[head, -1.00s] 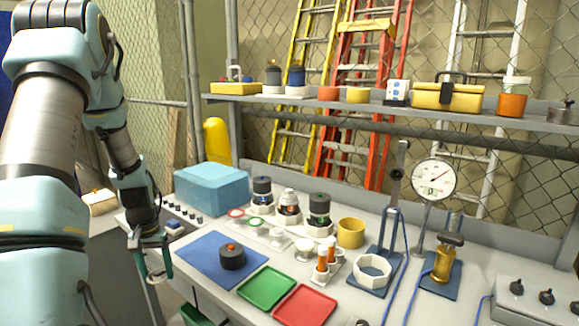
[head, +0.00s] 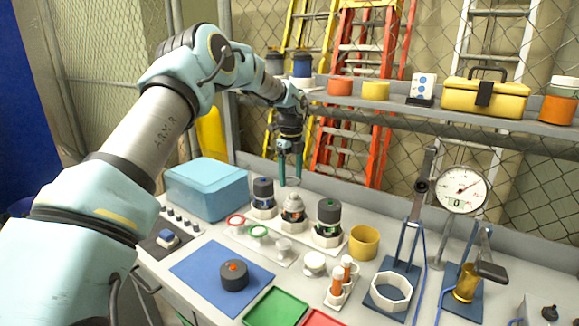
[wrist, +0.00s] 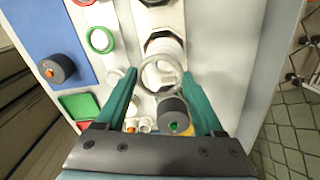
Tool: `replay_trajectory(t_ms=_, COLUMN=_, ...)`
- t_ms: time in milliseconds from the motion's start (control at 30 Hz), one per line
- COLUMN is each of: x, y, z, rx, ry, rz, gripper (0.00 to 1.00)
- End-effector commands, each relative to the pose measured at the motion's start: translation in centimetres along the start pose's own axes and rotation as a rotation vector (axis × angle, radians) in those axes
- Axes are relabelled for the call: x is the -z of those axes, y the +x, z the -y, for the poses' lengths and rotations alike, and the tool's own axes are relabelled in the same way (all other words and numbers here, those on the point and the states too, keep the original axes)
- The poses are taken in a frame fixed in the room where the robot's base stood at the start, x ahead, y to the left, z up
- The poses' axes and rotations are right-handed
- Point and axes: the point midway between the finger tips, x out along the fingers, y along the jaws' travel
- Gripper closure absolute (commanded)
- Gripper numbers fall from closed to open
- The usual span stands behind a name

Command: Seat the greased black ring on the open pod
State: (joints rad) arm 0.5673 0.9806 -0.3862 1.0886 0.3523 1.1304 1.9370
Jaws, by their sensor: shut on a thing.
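My gripper (head: 291,178) hangs above the row of pods, fingers pointing down. It is shut on a thin ring (wrist: 160,75), which looks pale and glossy rather than black; it also shows faintly in the head view (head: 290,183). The open pod (head: 293,207), the middle one, has a pale top and no dark cap. In the wrist view the open pod (wrist: 164,48) lies below the ring and slightly off-centre from it. The ring is apart from the pod in the head view. A black cap with an orange spot (head: 233,273) sits on the blue mat (head: 195,268).
Capped pods with blue (head: 263,192) and green (head: 327,215) marks flank the open pod closely. A red ring (head: 235,220) and green ring (head: 258,231) lie in front. A yellow cup (head: 364,242) stands right, a blue box (head: 206,188) left. The shelf (head: 400,107) runs behind.

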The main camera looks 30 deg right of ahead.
Motion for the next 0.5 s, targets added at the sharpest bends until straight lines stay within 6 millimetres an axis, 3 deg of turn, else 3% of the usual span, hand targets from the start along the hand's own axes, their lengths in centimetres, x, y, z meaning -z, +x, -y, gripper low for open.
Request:
replay_trajectory(t_ms=167, x=0.7, y=-0.3, z=0.9, rx=-0.001, ry=0.075, rz=0.002, gripper=0.81)
replay_trajectory(t_ms=500, x=0.7, y=2.4, z=0.8, rx=-0.001, ry=0.072, rz=0.001, gripper=0.81)
